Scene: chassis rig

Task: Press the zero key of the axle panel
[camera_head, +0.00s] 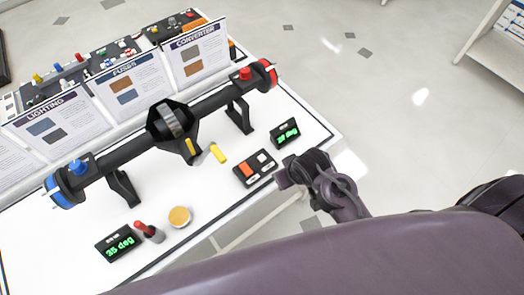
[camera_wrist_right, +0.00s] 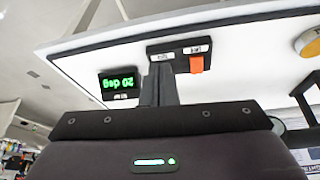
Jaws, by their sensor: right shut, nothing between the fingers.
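The axle panel is a small black key box (camera_head: 254,168) on the white table in front of the axle. It has an orange key (camera_head: 246,170) and a pale key (camera_head: 262,157); their labels are too small to read, so I cannot tell which is zero. The box also shows in the right wrist view (camera_wrist_right: 179,54), with the orange key (camera_wrist_right: 196,64) standing out. My right gripper (camera_head: 283,178) is shut and empty, just right of the box in the head view. In the wrist view its fingers (camera_wrist_right: 159,88) point at the box and overlap its edge; contact cannot be told. My left gripper is not seen.
The axle (camera_head: 110,155) lies on stands behind the box. A green display (camera_head: 286,132) reads 20 deg; another (camera_head: 118,243) reads 35 deg. A yellow-topped round thing (camera_head: 180,216) and a red-handled tool (camera_head: 148,232) stand at front. Signs (camera_head: 195,55) line the back.

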